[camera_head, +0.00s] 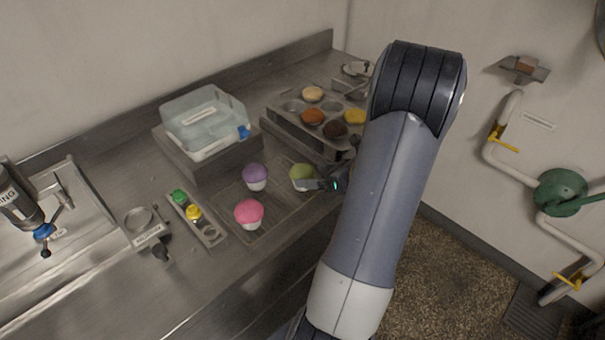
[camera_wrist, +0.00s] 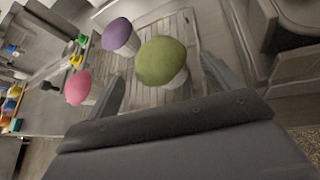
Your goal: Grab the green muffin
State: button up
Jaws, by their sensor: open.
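The green muffin (camera_head: 301,175) stands upright on a slatted rack on the steel counter. In the wrist view the green muffin (camera_wrist: 161,62) shows its round green top and pale cup, just beyond and roughly between my two fingers. My gripper (camera_head: 322,184) is at the muffin's right side in the head view, partly hidden behind my arm. In the wrist view my gripper (camera_wrist: 162,85) is open with nothing held between its fingers. I cannot tell whether a finger touches the muffin.
A purple muffin (camera_head: 255,176) and a pink muffin (camera_head: 248,213) share the rack (camera_head: 273,212). A muffin tin (camera_head: 290,131) with several muffins stands behind. A clear container (camera_head: 205,125) is at back left. A holder (camera_head: 198,222) with coloured bottles lies left of the rack.

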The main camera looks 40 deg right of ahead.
jog(key=shift+x, duration=1.25)
jog(key=shift+c, duration=0.6)
jog(key=c, duration=0.7)
jog(key=shift+r, duration=0.1)
